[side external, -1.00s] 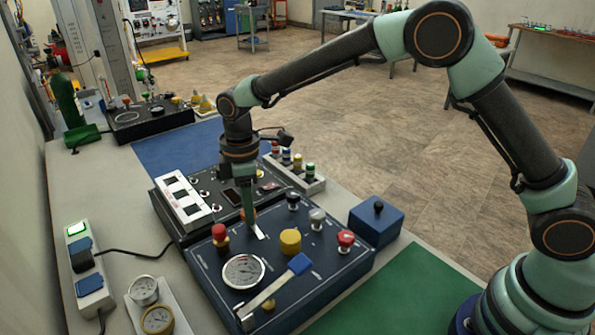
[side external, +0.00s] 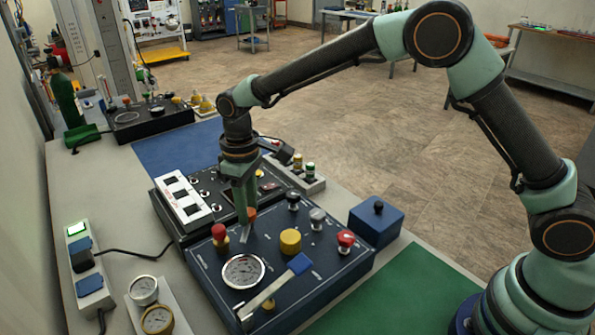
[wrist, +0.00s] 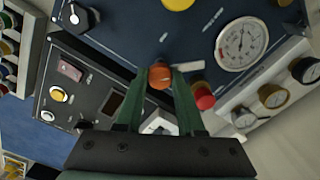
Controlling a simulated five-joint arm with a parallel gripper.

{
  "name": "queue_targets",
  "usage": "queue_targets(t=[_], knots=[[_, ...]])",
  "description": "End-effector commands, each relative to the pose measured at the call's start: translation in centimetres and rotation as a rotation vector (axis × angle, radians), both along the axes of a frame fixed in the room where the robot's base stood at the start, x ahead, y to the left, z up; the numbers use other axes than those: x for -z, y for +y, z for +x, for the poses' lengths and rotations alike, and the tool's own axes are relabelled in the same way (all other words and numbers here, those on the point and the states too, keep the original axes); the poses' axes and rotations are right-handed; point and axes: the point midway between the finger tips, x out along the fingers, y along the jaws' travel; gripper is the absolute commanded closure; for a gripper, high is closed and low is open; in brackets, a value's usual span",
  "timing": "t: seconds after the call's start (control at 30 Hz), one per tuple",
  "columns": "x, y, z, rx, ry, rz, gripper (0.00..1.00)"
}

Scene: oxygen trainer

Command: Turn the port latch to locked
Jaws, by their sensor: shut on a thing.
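The latch has an orange hub (side external: 251,214) and a flat silver lever (side external: 245,236), on the dark blue panel (side external: 330,262). In the side view the lever points down toward the pressure gauge. My gripper (side external: 246,210) reaches straight down and is shut on the latch's hub. In the wrist view the orange hub (wrist: 160,76) sits between the green fingertips (wrist: 161,82), and the silver lever (wrist: 188,66) sticks out to the right, toward the gauge. The panel's small lettering is too blurred to read, so I cannot tell which mark the lever meets.
A red button (side external: 220,235), a yellow knob (side external: 290,241) and the gauge (side external: 243,271) stand close around the latch. A long silver lever with a blue end (side external: 300,263) crosses the panel's front. A black panel with a white switch block (side external: 183,203) lies behind.

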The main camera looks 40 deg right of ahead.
Motion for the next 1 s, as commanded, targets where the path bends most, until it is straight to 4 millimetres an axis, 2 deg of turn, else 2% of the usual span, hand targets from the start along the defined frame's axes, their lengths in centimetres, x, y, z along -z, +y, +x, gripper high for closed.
queue_targets(t=[0.5,0.7,1.0], knots=[[-0.17,0.08,0.07,0.459,-0.004,0.002,1.0],[-0.18,0.07,0.08,0.581,-0.003,0.002,1.0],[-0.2,0.07,0.11,0.675,-0.004,0.003,1.0]])
